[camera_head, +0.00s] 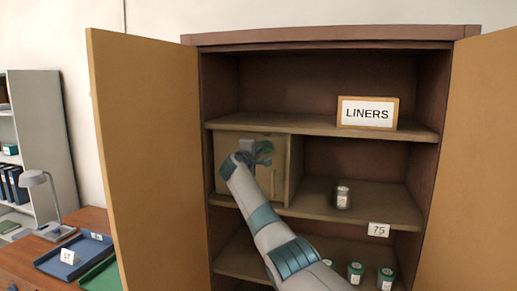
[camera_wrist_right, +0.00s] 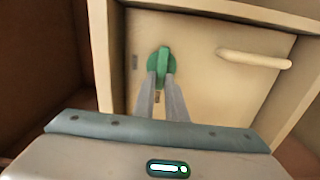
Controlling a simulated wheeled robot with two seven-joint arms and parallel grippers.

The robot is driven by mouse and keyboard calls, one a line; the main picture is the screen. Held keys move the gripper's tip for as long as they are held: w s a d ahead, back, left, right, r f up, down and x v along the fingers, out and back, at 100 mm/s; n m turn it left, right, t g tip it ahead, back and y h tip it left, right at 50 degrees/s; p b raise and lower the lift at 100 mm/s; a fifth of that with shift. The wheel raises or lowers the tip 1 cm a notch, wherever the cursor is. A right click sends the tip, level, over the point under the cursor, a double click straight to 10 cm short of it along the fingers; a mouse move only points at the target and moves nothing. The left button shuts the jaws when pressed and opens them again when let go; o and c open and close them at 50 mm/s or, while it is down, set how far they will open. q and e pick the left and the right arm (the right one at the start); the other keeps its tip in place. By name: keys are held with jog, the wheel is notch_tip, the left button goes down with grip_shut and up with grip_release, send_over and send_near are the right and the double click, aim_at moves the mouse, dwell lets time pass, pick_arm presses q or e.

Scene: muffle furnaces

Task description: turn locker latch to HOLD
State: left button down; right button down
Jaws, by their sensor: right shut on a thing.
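The locker (camera_head: 227,178) is a small beige box with a door inside the open cabinet, on the left of the middle shelf. Its latch is a green round knob with a raised grip bar (camera_wrist_right: 163,66); a bit of green (camera_head: 268,147) also shows in the head view. My right gripper (camera_head: 258,153) reaches up to the door. In the right wrist view its fingers (camera_wrist_right: 163,82) are shut on the green latch. The grip bar stands roughly upright in that view. The marks beside the latch are too small to read. My left gripper is not in view.
The locker door has a pale bar handle (camera_wrist_right: 254,60). A LINERS sign (camera_head: 367,113) stands on the shelf above. A jar (camera_head: 343,197) stands right of the locker, and several green-lidded jars (camera_head: 356,272) stand below. The open cabinet door (camera_head: 150,160) bounds the left side.

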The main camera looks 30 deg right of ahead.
jog(key=shift+f+n, duration=0.15)
jog(key=shift+n, duration=0.15)
jog(key=c, duration=1.8)
grip_release()
jog(key=shift+s+a, duration=0.1)
jog(key=shift+a, duration=0.05)
jog(key=b+v, duration=0.7)
jog(key=v, duration=1)
jog(key=shift+b, duration=0.4)
